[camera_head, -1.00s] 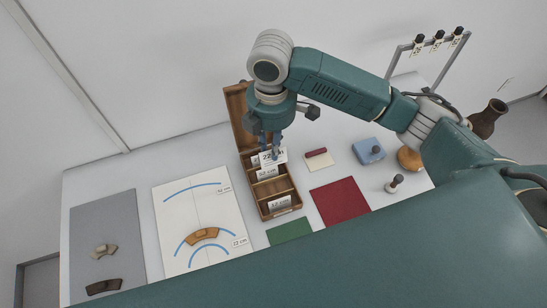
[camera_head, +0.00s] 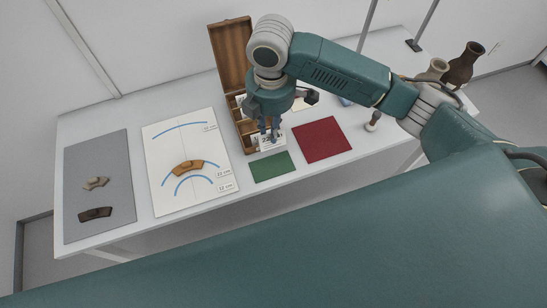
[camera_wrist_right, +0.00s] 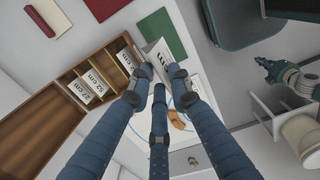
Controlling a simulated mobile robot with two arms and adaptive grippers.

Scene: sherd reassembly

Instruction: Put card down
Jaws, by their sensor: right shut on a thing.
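My right gripper (camera_head: 268,128) points down over the front part of the open wooden box (camera_head: 245,147). It is shut on a white card (camera_head: 266,145) with dark print, partly hidden by the fingers. In the right wrist view the card (camera_wrist_right: 161,54) is tilted between the fingertips, beside the box's end and the green mat (camera_wrist_right: 163,35). Whether it touches anything below is unclear. Other cards (camera_wrist_right: 98,83) stand in the box compartments. My left gripper (camera_wrist_right: 270,68) seems to show small at the right of the wrist view; its jaws are unclear.
The box lid (camera_head: 230,55) stands open behind. A white sheet (camera_head: 155,170) with blue arcs holds a brown sherd (camera_head: 188,168). A grey mat (camera_head: 90,160) carries two sherds.

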